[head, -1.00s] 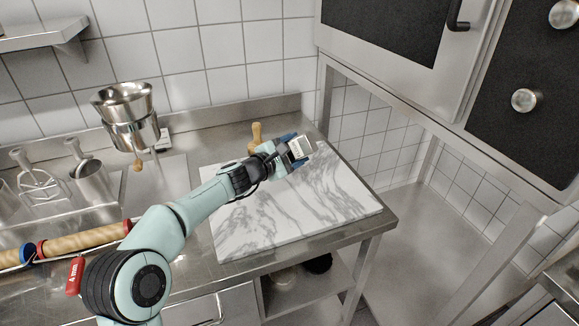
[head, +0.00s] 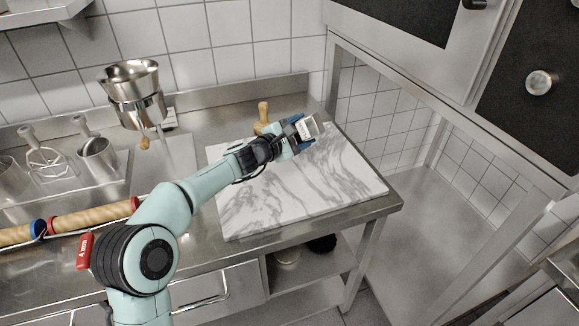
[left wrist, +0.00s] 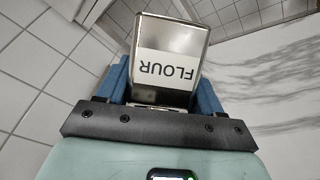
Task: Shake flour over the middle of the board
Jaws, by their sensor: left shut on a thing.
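My left gripper (head: 298,131) is shut on the flour shaker (head: 309,128), a small metal container with a white label. In the left wrist view the shaker (left wrist: 168,62) sits between the two blue fingers, and its label reads FLOUR upside down. The gripper holds it tilted, above the far part of the board (head: 300,190). The board is a white marble slab with grey veins, lying on the steel counter. No flour shows on its visible surface. The shaker's top is hard to make out. My right gripper is not in view.
A wooden-handled tool (head: 263,116) stands behind the board. A rolling pin (head: 90,218) lies at the front left. The board's near half is clear.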

